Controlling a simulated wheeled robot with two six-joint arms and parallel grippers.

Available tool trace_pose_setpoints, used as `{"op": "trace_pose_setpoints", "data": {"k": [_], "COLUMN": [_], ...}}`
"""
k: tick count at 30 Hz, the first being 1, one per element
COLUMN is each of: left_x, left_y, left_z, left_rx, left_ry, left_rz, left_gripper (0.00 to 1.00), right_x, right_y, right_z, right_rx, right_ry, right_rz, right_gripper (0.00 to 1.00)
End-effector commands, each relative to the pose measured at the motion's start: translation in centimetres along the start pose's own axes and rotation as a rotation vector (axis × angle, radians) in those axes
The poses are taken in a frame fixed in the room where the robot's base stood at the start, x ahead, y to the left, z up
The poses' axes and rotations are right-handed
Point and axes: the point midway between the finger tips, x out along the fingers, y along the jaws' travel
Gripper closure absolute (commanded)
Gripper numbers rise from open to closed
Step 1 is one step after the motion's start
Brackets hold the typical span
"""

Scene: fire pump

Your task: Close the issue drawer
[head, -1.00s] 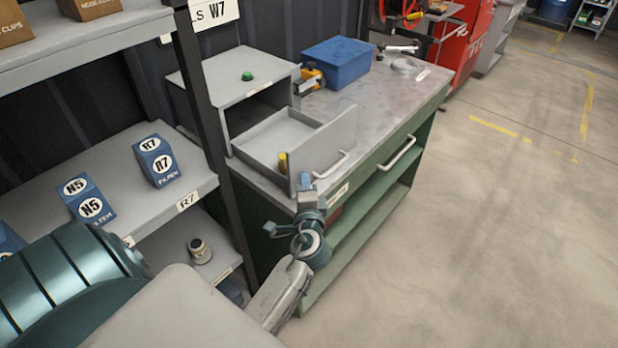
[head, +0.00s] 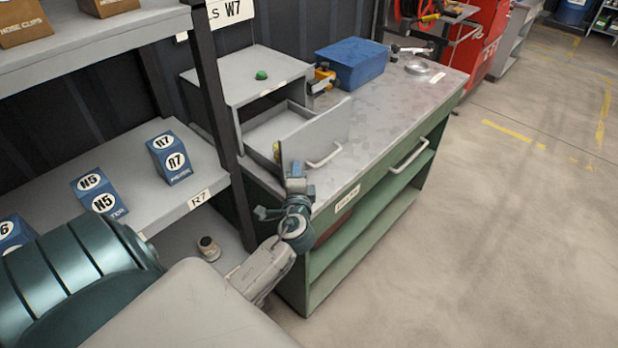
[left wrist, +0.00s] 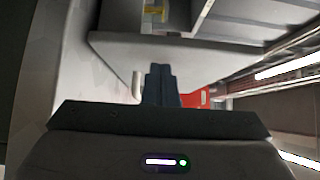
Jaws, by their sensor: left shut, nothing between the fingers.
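The grey issue drawer (head: 318,137) stands partly open from a grey cabinet (head: 262,80) on the workbench. Its front panel has a pale bar handle (head: 325,157), and a small yellow item (head: 276,150) shows inside. My left gripper (head: 294,172) is shut and empty at the outer face of the front panel, near its left end, left of the handle. In the left wrist view the shut fingers (left wrist: 160,75) point at the grey drawer front (left wrist: 200,50); they seem to touch it, but the contact is hidden. My right gripper is out of view.
A green button (head: 262,75) is on the cabinet top. A blue bin (head: 351,63) and a yellow tool (head: 324,79) stand beside it on the bench (head: 385,108). A shelf rack (head: 130,195) with blue boxes is at left. The floor at right is clear.

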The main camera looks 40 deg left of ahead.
Motion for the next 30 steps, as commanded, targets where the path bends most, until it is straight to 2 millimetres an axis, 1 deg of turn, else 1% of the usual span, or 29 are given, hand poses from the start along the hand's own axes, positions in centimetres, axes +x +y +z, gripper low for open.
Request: {"op": "trace_pose_setpoints", "data": {"k": [1, 6, 13, 18, 30], "left_x": [0.8, 2.9, 5.3, 5.9, 6.0], "left_y": [0.0, 0.1, 0.0, -0.1, -0.1], "left_z": [0.8, 2.9, 5.4, 6.0, 5.9], "left_rx": [0.006, 0.006, 0.004, 0.002, 0.0], "left_ry": [-0.001, -0.001, -0.002, -0.003, -0.002], "left_rz": [-0.002, -0.002, 0.0, 0.0, 0.001], "left_gripper": [1.0, 1.0, 1.0, 1.0, 1.0], "right_x": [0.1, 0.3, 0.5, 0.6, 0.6], "right_y": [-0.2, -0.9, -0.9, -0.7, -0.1], "right_z": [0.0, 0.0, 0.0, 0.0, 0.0], "right_rx": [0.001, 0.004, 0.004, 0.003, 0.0], "right_ry": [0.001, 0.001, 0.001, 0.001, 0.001], "right_rz": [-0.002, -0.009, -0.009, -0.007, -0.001], "right_gripper": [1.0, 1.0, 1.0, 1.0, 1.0]}}
